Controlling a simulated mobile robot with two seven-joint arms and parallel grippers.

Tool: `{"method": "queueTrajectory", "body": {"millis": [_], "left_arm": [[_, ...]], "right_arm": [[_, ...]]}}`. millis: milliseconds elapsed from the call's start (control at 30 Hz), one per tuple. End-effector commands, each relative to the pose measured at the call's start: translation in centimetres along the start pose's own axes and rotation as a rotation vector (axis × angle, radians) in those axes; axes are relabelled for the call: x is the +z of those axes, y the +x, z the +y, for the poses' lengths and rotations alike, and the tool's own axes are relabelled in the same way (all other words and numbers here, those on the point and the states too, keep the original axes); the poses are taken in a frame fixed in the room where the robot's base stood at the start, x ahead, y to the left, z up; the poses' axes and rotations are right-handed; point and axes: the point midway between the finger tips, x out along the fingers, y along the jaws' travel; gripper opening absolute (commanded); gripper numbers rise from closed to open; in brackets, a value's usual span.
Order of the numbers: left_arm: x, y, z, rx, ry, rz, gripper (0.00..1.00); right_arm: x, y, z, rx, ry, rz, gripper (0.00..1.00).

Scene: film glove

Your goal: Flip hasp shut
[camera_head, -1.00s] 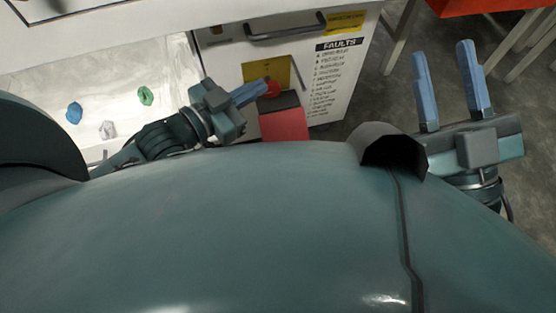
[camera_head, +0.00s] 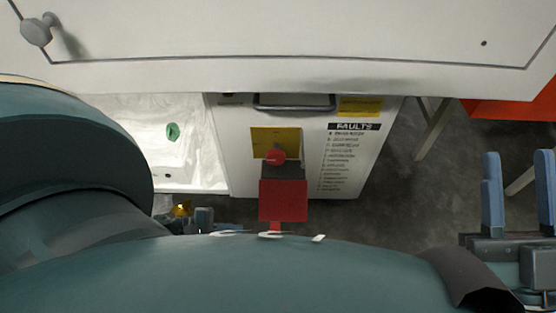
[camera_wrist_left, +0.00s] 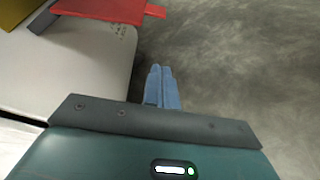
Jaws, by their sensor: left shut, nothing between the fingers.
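The hasp appears to be the red plate (camera_head: 283,201) with a narrow tab at its near end and a dark grey strip along its far edge. It sticks out from the front of the white cabinet (camera_head: 225,140). Beyond it a red knob (camera_head: 275,157) sits on a yellow plate (camera_head: 262,138). The red plate also shows at the top of the left wrist view (camera_wrist_left: 105,10). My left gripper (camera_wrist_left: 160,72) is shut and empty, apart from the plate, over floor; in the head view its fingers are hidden. My right gripper (camera_head: 518,190) is open and empty at far right.
A white panel (camera_head: 280,70) with a grey knob (camera_head: 36,31) spans the top. A grey handle (camera_head: 294,103) and a faults list (camera_head: 345,160) are on the cabinet. A white tray (camera_head: 205,150) holds a green lump (camera_head: 172,132).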

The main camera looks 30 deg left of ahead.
Motion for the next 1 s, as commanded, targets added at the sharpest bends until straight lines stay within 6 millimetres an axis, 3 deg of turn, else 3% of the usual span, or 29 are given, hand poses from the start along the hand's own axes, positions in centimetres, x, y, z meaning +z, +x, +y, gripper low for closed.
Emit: {"method": "queueTrajectory", "body": {"millis": [367, 533, 767, 1000], "left_arm": [[0.0, -0.4, 0.1, 0.048, -0.048, -0.011, 0.0], [-0.1, 0.4, 0.1, 0.047, -0.047, -0.012, 0.0], [-0.1, 4.4, 0.2, 0.046, -0.045, -0.014, 0.0], [-0.1, 9.8, 0.4, 0.046, -0.045, -0.013, 0.0]], "right_arm": [[-0.1, 0.0, 0.0, 0.0, 0.0, 0.003, 0.36], [0.0, -0.1, -0.1, 0.0, -0.001, 0.006, 0.36], [-0.3, -0.1, 0.0, -0.005, -0.033, 0.055, 0.36], [-2.6, 0.6, 0.6, -0.024, -0.13, 0.2, 0.36]]}}
